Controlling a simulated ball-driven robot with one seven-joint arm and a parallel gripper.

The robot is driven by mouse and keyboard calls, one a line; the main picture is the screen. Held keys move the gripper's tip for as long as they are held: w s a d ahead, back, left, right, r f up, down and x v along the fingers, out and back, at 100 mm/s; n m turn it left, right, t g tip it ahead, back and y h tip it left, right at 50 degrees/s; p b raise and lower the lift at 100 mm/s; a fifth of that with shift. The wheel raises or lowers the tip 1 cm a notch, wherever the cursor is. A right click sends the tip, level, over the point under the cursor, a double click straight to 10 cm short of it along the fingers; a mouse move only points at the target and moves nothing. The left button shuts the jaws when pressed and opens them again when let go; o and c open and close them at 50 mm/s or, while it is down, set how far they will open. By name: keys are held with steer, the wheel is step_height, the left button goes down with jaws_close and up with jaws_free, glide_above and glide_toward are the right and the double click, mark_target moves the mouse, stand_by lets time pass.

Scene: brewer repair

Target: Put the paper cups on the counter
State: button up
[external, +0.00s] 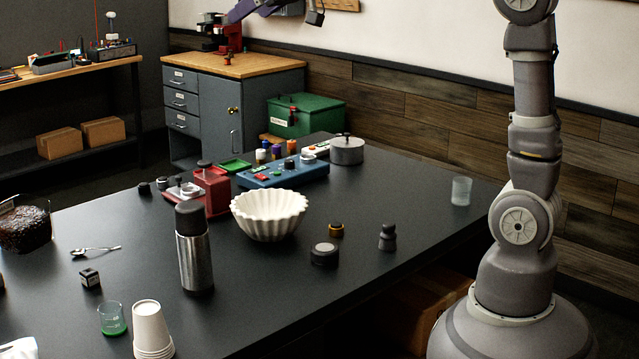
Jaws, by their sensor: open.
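The white paper cups (151,328) stand as an upright nested stack at the near front of the dark counter (330,285). Several rims show low in the stack, and its foot runs close to the bottom edge of the picture. My arm rises at the right and leaves the frame at the top. A dark, purple-grey part shows at the top edge left of centre. It may be the end of my arm, but no jaws can be made out. Nothing of mine is near the cups.
A white fluted bowl (269,214), red device (208,190), blue box (283,172) and grey pot (346,150) stand farther back.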

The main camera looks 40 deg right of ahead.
steer(key=s+d+r+m+t+h, duration=0.3)
steer(key=s+d+r+t, duration=0.1)
steer(key=s+d+r, duration=0.7)
steer(key=d+r, duration=0.3)
steer(key=r, duration=0.2)
steer(key=shift+s+r, duration=0.2)
steer(key=shift+r, duration=0.05)
steer(key=shift+d, duration=0.1)
